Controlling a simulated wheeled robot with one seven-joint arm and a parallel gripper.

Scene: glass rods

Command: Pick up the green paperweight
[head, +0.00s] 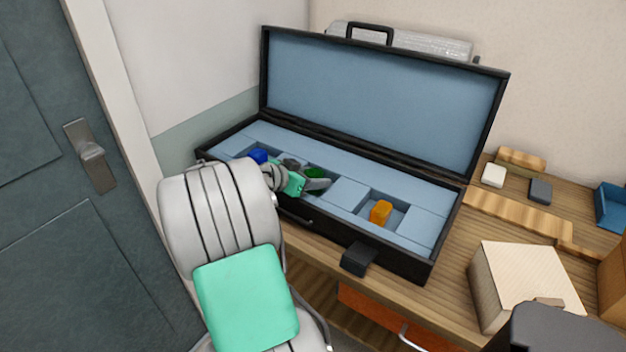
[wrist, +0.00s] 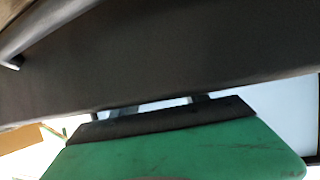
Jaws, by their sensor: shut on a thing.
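The green paperweight (head: 315,173) is a dark green piece in a middle compartment of the open case's blue insert, in the head view. My gripper (head: 319,184) reaches in from the left with its grey fingers at the paperweight and is shut on it. The fingers and hand cover part of the paperweight, so its full shape is hidden. In the wrist view my own green hand housing and a dark surface fill most of the picture. The paperweight cannot be made out there.
The black case (head: 432,268) stands open on a wooden desk (head: 455,262), its lid (head: 385,100) raised behind. A blue piece (head: 258,156) and an orange piece (head: 381,212) sit in other compartments. A cream box (head: 525,285) stands to the right. A door (head: 60,190) is at left.

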